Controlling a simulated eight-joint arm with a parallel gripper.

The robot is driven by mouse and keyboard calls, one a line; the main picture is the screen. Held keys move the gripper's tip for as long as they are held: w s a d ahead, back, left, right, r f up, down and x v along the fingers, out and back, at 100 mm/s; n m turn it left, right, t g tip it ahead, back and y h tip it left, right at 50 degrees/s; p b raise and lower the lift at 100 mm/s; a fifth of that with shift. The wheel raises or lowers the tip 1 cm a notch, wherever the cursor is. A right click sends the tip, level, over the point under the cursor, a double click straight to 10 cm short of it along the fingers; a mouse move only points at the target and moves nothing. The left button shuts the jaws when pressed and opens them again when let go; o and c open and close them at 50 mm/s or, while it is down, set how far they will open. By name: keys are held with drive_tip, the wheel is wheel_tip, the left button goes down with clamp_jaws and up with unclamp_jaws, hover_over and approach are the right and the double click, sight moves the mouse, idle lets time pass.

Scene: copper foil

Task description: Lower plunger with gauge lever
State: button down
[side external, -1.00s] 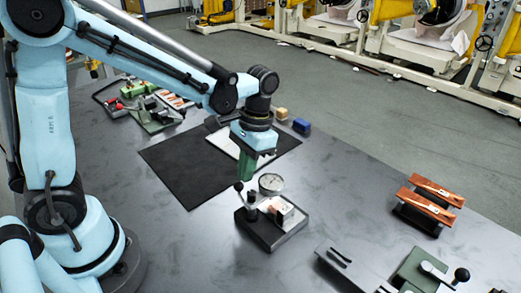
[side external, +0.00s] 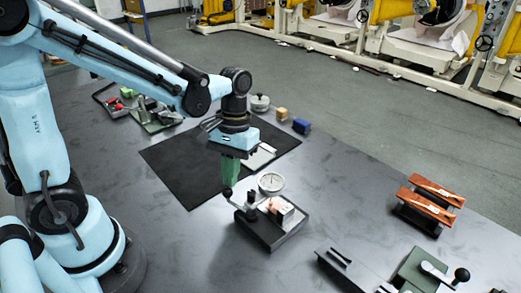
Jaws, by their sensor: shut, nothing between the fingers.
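The thickness gauge has a dark base (side external: 268,232) and a round white dial (side external: 271,183). Its lever ends in a black ball knob (side external: 227,192) and leans out to the left of the gauge post. A small copper-coloured piece (side external: 279,206) shows on the gauge beside a pale block. My gripper (side external: 230,182) points down with its green fingers shut and empty. Its tips are right at the lever knob and appear to touch it. The plunger tip under the dial is too small to make out.
A black mat (side external: 185,168) with a pale sheet lies behind the gauge. Copper strips on a dark stand (side external: 428,200) are to the right. A green lever tool (side external: 425,272) stands front right.

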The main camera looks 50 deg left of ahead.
drive_tip(key=s+n, duration=0.2)
drive_tip(key=n, duration=0.1)
drive_tip(key=shift+s+h, duration=0.1)
drive_tip(key=shift+h, duration=0.3)
drive_tip(key=shift+s+d+n+t, duration=0.25)
drive_tip(key=shift+s+n, duration=0.35)
drive_tip(key=shift+n, duration=0.5)
drive_tip(key=w+a+r, duration=0.2)
drive_tip(key=r, duration=0.3)
drive_tip(key=w+a+r, duration=0.2)
drive_tip(key=r, duration=0.4)
drive_tip(key=shift+a+r, duration=0.15)
drive_tip(key=shift+r, duration=0.05)
drive_tip(key=f+m+t, duration=0.1)
drive_tip(key=m+t, duration=0.2)
drive_tip(key=d+f+m+t+y, duration=0.1)
drive_tip(key=m+t, duration=0.2)
drive_tip(key=s+f+m+t, duration=0.1)
drive_tip(key=f+m+t, duration=0.1)
drive_tip(key=m+t, duration=0.1)
drive_tip(key=shift+d+f+m+y, duration=0.1)
drive_tip(key=shift+d+m+y, duration=0.05)
drive_tip(key=shift+m+y, duration=0.15)
